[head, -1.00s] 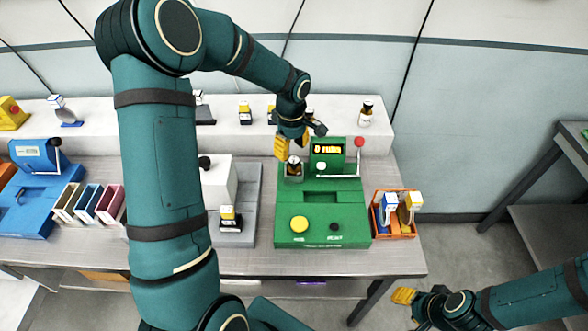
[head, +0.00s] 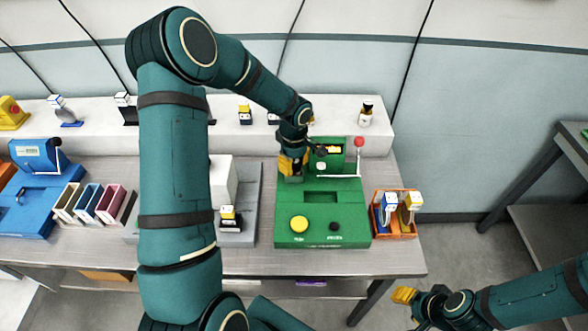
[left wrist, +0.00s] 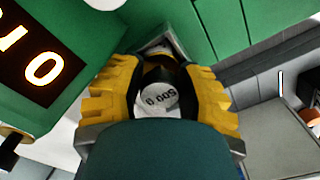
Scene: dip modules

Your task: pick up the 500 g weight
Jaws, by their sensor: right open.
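The 500 g weight shows in the left wrist view (left wrist: 158,92), its pale top marked "500 g" upside down, with a dark body around it. My left gripper (head: 292,168) is low over the back left part of the green machine. In the left wrist view its yellow fingers (left wrist: 160,85) lie close against both sides of the weight and look shut on it. The weight is hidden behind this gripper in the head view. My right gripper (head: 408,298) is at the lower right, away from the table, open and empty.
The green machine (head: 290,225) has a lit display (head: 332,149) and a red-knobbed lever (head: 359,142) just right of my left gripper. A grey base with a white block (head: 222,182) stands left.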

